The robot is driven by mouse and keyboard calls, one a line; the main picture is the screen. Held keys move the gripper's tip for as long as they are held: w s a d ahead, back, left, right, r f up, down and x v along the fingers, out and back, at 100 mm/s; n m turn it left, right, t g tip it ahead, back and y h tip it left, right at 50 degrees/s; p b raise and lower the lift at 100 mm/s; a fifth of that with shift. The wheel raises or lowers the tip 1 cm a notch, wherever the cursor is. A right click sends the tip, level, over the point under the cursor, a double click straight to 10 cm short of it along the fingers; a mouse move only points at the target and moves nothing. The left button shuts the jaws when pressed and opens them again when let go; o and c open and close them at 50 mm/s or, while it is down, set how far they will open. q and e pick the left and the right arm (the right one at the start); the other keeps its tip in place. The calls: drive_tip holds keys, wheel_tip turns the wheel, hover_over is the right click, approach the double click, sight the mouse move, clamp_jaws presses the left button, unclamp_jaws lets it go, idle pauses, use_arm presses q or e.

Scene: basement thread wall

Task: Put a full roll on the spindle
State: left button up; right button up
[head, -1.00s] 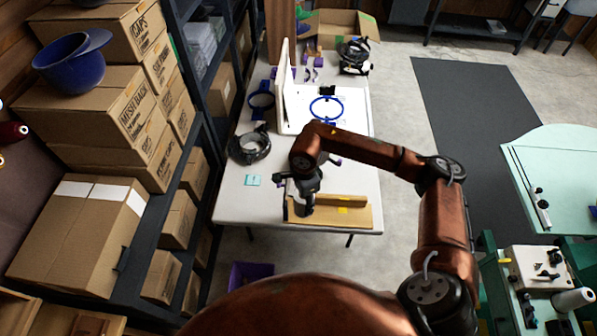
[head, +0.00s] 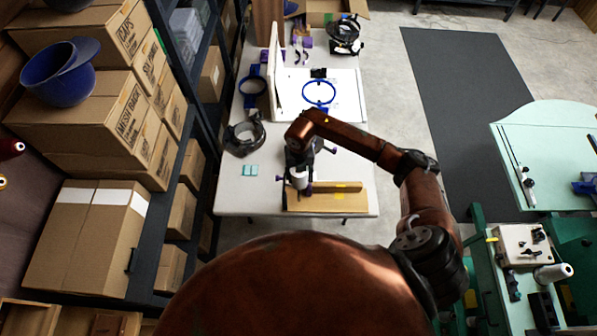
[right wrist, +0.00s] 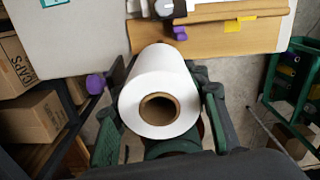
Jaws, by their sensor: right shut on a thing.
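A white roll (right wrist: 160,85) with a brown cardboard core sits between the dark green fingers of my right gripper (right wrist: 160,110), which is shut on it. In the right wrist view its open core end faces the camera. A wooden board (head: 325,203) with a raised back strip and a yellow tag lies at the table's near edge, just beside the roll. I cannot clearly make out the spindle. My left gripper is out of view.
The white table (head: 233,190) also holds a dark ring-shaped fixture (head: 244,135), a blue hoop (head: 319,93) and teal cards (head: 250,170). Shelves with cardboard boxes (head: 85,235) stand close on the left. A pale green machine table (head: 550,150) is at the right.

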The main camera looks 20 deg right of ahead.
sight(299, 191)
drive_tip(key=shift+f+b, duration=0.45)
drive_tip(key=shift+f, duration=0.25)
wheel_tip(299, 191, down, 2)
drive_tip(key=shift+f+b, duration=0.15)
drive_tip(key=shift+b, duration=0.65)
drive_tip(key=shift+f+b, duration=2.5)
drive_tip(key=shift+f, duration=1.2)
drive_tip(key=shift+f, duration=0.35)
drive_tip(key=shift+f+b, duration=0.7)
drive_tip(key=shift+f, duration=0.05)
drive_tip(key=shift+r, duration=0.1)
drive_tip(key=o, duration=1.3)
